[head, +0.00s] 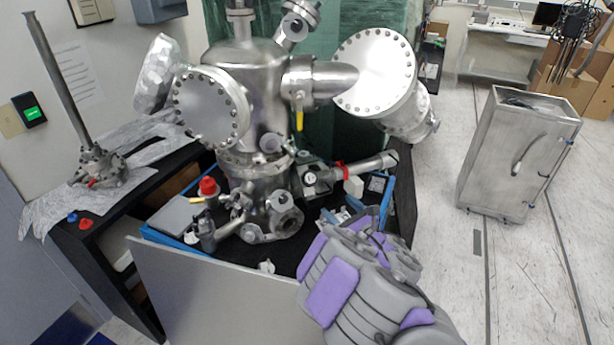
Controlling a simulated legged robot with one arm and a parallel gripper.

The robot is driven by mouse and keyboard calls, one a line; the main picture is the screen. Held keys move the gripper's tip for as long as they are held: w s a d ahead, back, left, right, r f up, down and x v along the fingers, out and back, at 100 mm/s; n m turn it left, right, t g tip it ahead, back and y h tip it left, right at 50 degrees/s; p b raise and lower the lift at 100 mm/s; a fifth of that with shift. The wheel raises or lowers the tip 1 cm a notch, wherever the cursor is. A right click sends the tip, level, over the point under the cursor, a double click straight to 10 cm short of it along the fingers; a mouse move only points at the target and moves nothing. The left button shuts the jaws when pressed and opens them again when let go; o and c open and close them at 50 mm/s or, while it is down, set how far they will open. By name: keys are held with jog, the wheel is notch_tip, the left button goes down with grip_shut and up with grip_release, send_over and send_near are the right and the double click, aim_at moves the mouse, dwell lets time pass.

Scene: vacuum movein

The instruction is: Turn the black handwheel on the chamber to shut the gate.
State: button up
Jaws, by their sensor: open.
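The steel vacuum chamber (250,95) stands upright in the middle of the head view, with round bolted flanges on its sides. A steel tube (358,169) with a red band sticks out to the right from its lower part. The tube's outer end has a small dark part (394,157); I cannot tell whether this is the black handwheel. No other black wheel shows clearly. My arm, grey with purple pads, reaches in from the lower right. My gripper (343,216) is open, in front of and below the tube, apart from it as far as I can see. My arm hides part of the bench.
The chamber stands on a black bench with blue-edged trays and a red knob (208,187). A grey panel (215,290) stands in front. At left is a bench with a tall metal post (60,85). A metal cabinet (515,155) stands at right, with open floor around it.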

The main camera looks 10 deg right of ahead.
aim_at(313, 183)
jog(key=b+x, duration=0.1)
jog(key=x, duration=0.6)
jog(key=b+x, duration=0.1)
jog(key=x, duration=0.6)
jog(key=shift+f, duration=0.2)
jog(key=shift+x, duration=1.1)
jog(key=shift+r, duration=0.1)
jog(key=c, duration=1)
jog(key=shift+o, duration=0.2)
jog(key=shift+h, duration=0.3)
